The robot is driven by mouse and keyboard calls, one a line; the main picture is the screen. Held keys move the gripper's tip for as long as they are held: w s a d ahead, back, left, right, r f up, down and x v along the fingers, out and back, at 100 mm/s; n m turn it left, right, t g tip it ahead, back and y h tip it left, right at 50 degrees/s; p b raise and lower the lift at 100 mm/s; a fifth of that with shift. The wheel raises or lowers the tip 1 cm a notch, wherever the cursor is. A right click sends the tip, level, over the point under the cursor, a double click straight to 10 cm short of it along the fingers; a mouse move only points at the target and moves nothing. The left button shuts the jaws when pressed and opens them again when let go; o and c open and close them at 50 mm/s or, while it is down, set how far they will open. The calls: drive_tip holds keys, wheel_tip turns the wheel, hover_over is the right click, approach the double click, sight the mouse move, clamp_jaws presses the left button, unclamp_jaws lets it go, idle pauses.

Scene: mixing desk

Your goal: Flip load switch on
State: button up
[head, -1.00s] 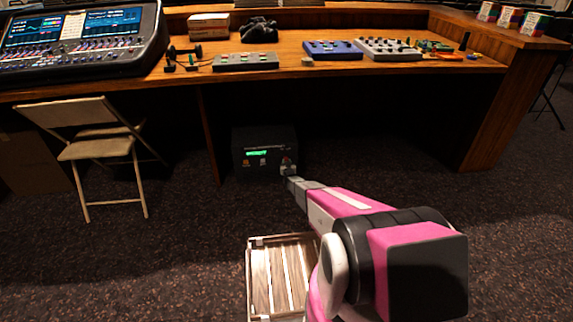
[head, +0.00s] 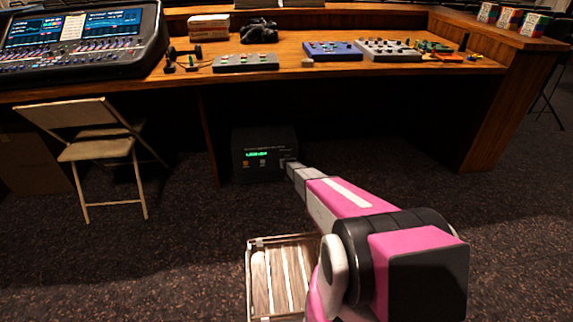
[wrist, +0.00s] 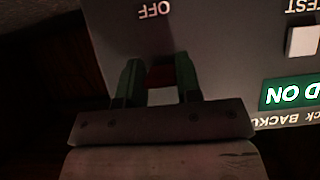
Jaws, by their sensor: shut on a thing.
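The black power unit (head: 252,168) stands on the carpet under the desk, with a small lit green display (head: 257,153). In the wrist view its grey panel (wrist: 215,45) appears upside down. A red switch (wrist: 161,77) sits between the two green fingertips of my gripper (wrist: 158,68), which is shut on it. The word OFF shows on the panel beyond the fingertips. The green display (wrist: 292,93) reads "D ON", its rest cut off by the frame edge. In the head view my gripper (head: 291,166) reaches the unit's right front and hides the switch.
The wooden desk (head: 340,85) hangs over the unit, with a side panel (head: 209,145) to its left. A folding chair (head: 97,150) stands further left. A slatted wooden crate (head: 283,275) is on the floor beside my arm. Carpet is clear to the right.

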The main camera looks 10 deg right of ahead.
drive_tip(key=g, duration=0.1)
drive_tip(key=r+g, duration=0.1)
drive_tip(key=g, duration=0.3)
drive_tip(key=shift+w+r, duration=0.25)
drive_tip(key=shift+r, duration=0.1)
idle(0.4)
drive_tip(key=o, duration=0.9)
drive_tip(key=shift+r, duration=0.1)
drive_tip(key=v, duration=1)
drive_tip(key=shift+s+r, duration=0.1)
drive_tip(key=shift+r, duration=0.3)
